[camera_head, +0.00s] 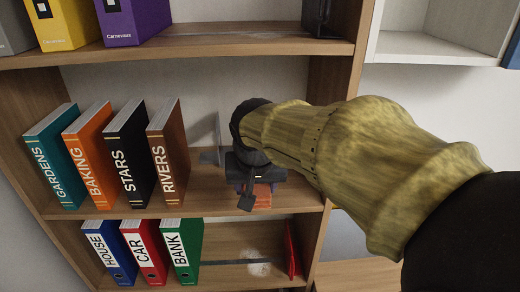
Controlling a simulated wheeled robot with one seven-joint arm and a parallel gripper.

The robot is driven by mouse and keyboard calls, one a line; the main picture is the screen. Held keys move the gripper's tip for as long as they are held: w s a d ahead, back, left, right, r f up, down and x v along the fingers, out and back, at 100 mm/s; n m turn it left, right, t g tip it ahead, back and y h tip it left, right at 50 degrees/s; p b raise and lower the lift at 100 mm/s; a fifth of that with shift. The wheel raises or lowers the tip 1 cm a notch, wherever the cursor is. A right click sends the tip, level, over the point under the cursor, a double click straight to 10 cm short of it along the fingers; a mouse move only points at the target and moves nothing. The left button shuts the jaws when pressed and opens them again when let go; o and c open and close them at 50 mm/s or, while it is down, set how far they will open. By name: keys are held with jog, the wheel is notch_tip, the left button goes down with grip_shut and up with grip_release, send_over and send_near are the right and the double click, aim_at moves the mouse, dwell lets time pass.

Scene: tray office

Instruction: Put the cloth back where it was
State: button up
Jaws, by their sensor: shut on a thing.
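An orange-red piece of cloth (263,197) shows just below my gripper (250,195), at the front of the middle shelf. My black gripper is shut on it, and the fingers hide much of it. The cloth is by the shelf's front edge, right of the books. I cannot tell whether it touches the shelf board.
Books stand on the middle shelf, with the brown RIVERS book (170,152) nearest my gripper. A grey bookend (213,152) stands behind. Below are binders, including the green BANK binder (183,252), a pale smudge (258,262) and a thin red item (291,250).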

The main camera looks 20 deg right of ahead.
jog(key=p, duration=0.5)
send_over(295, 186)
jog(key=s, duration=0.2)
jog(key=shift+w+a+f+p, duration=0.15)
jog(key=shift+f, duration=0.45)
jog(key=shift+w+a+f+p, duration=0.1)
jog(key=shift+a+f+p, duration=0.05)
jog(key=shift+f, duration=0.8)
notch_tip(295, 186, down, 3)
jog(key=shift+f+p, duration=0.1)
jog(key=shift+p, duration=0.6)
jog(key=shift+w+d+f, duration=0.15)
jog(key=shift+d+f, duration=0.05)
jog(key=shift+f, duration=0.1)
jog(key=shift+a, duration=0.1)
